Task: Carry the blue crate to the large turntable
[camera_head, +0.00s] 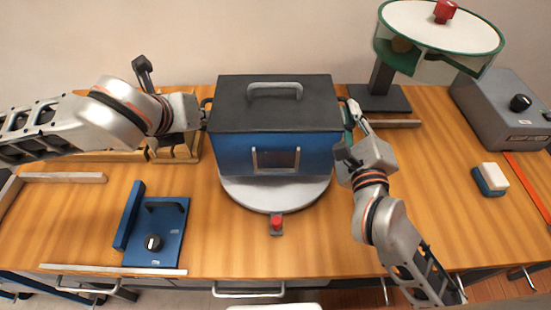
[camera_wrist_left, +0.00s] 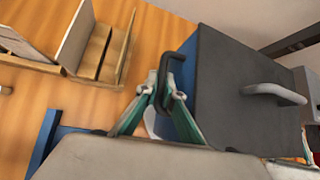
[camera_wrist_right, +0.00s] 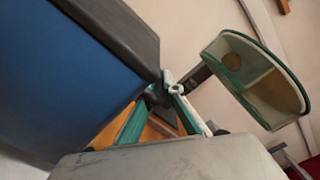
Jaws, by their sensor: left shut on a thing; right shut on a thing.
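The blue crate (camera_head: 240,155) has a dark grey lid with a grey handle on top and dark handles at its sides. It is over the large turntable (camera_head: 275,197), a pale round disc whose front part shows below the crate. I cannot tell whether the crate touches the disc. My left gripper (camera_head: 204,113) is shut on the crate's left side handle (camera_wrist_left: 174,62), seen close in the left wrist view. My right gripper (camera_head: 348,118) is shut at the crate's right side; in the right wrist view its fingers (camera_wrist_right: 166,88) meet at the crate's edge, and that handle is mostly hidden.
A red button (camera_head: 277,222) is in front of the turntable. A blue fixture with a knob (camera_head: 157,235) is at front left. A round stand with a red block (camera_head: 440,25) rises behind my right arm. A grey box (camera_head: 505,105) and a sponge (camera_head: 490,178) are at right.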

